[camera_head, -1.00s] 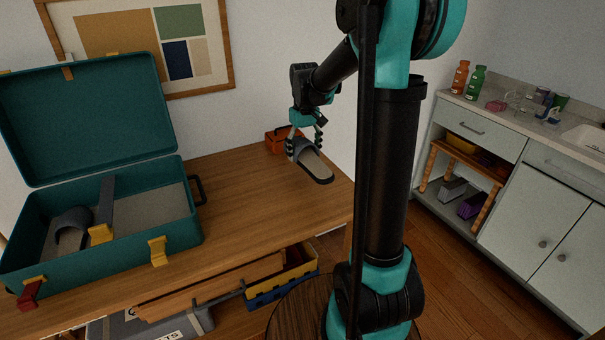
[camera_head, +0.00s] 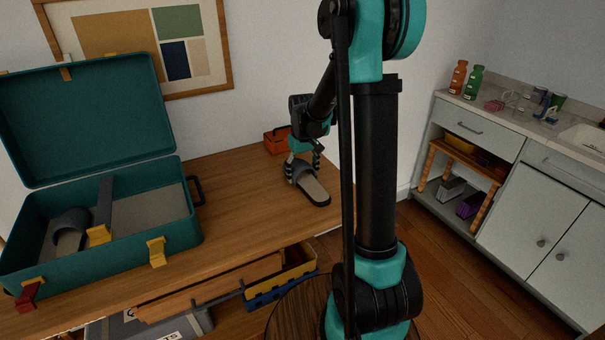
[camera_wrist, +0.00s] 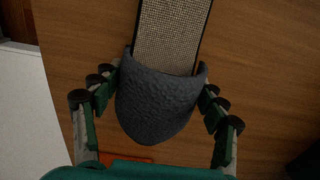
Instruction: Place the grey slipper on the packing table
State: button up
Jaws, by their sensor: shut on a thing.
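The grey slipper (camera_head: 312,187) is at the right part of the wooden packing table (camera_head: 235,205), sole down. My gripper (camera_head: 301,172) is shut on the slipper's strap end. In the wrist view the slipper's dark grey strap (camera_wrist: 157,105) sits between the two fingers of my gripper (camera_wrist: 160,103), with the textured footbed pointing away. The slipper is very close to the tabletop; I cannot tell whether its sole touches it. A second grey slipper (camera_head: 72,229) lies in the left compartment of the open teal case (camera_head: 182,234).
An orange box (camera_head: 277,140) stands at the table's back, behind my gripper. The teal case fills the left of the table, its lid (camera_head: 85,115) raised. Bare tabletop lies between case and slipper. A counter (camera_head: 510,120) stands apart at the right.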

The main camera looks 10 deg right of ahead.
aim_at(303, 167)
jog(key=o, duration=1.2)
jog(key=shift+f, duration=0.1)
jog(key=shift+o, duration=0.2)
notch_tip(303, 167, up, 12)
jog(key=shift+f, duration=0.1)
jog(key=shift+s, duration=0.25)
jog(key=s+d+f+m+t, duration=0.1)
jog(key=s+f, duration=0.3)
jog(key=s, duration=0.3)
jog(key=s+d+f+m+t, duration=0.1)
jog(key=s+f, duration=0.3)
jog(key=s, duration=0.4)
jog(key=s+d+f+m+t, duration=0.1)
jog(key=s+f, duration=0.3)
jog(key=s, duration=0.4)
jog(key=shift+s+d+f+m+t, duration=0.1)
jog(key=shift+s+d+m+t, duration=0.05)
jog(key=shift+d+t, duration=0.2)
jog(key=shift+s+d+m+t, duration=0.15)
jog(key=shift+d+t, duration=0.1)
jog(key=shift+d, duration=0.15)
